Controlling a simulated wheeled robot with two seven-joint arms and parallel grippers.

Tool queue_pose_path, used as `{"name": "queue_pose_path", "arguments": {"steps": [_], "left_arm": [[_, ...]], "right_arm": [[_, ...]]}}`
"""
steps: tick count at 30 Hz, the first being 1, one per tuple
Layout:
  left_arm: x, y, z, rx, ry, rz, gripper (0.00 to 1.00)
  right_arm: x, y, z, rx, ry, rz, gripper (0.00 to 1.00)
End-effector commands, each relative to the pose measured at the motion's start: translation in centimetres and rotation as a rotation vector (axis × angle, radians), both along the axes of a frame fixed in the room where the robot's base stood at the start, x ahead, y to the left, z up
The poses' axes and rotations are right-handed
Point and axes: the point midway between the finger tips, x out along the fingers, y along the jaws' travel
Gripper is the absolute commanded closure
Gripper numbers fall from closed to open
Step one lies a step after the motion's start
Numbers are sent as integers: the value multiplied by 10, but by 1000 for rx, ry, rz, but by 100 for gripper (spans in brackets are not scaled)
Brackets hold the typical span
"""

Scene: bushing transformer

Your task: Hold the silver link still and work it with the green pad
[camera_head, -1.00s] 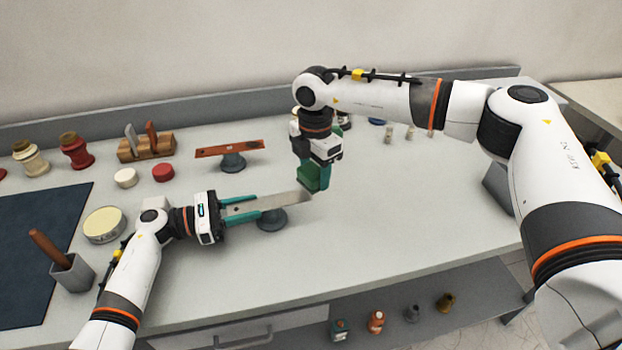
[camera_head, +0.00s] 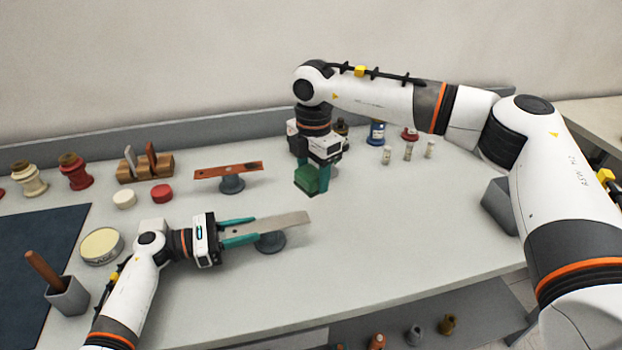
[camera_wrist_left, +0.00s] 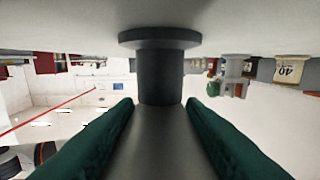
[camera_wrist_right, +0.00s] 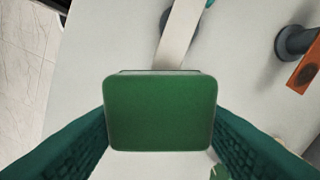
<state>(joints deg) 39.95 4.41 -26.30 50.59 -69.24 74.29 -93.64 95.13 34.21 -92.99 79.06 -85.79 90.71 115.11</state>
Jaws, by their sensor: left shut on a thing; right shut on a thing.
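The silver link (camera_head: 278,223) lies flat across a dark round stand (camera_head: 270,242). My left gripper (camera_head: 243,232) is shut on the link's left end, with one finger on each side; the link shows between these fingers in the left wrist view (camera_wrist_left: 160,140). My right gripper (camera_head: 317,180) is shut on the green pad (camera_head: 307,181). It holds the pad above and behind the link's right end, apart from it. In the right wrist view the pad (camera_wrist_right: 160,112) sits between the fingers, and the link (camera_wrist_right: 180,32) shows beyond it.
An orange-red link (camera_head: 228,171) rests on another stand behind. A wooden block (camera_head: 147,170) with upright pieces, round tins (camera_head: 101,246) and a dark mat (camera_head: 35,260) are at left. Small bottles (camera_head: 376,133) stand behind my right gripper. The table's front right is clear.

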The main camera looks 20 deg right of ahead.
Motion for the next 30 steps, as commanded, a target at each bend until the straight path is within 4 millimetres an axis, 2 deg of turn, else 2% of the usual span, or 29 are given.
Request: {"name": "queue_pose_path", "arguments": {"steps": [3, 4, 8, 18, 30], "left_arm": [[0, 0, -1, 1, 0, 0, 100], [0, 0, -1, 1, 0, 0, 59], [0, 0, -1, 1, 0, 0, 38], [0, 5, -1, 1, 0, 1, 38], [2, 65, -1, 3, 1, 2, 38]], "right_arm": [[0, 0, 0, 0, 0, 0, 69], [0, 0, 0, 0, 0, 0, 69], [0, 0, 0, 0, 0, 0, 69], [0, 0, 0, 0, 0, 0, 69], [0, 0, 0, 0, 0, 0, 69]]}}
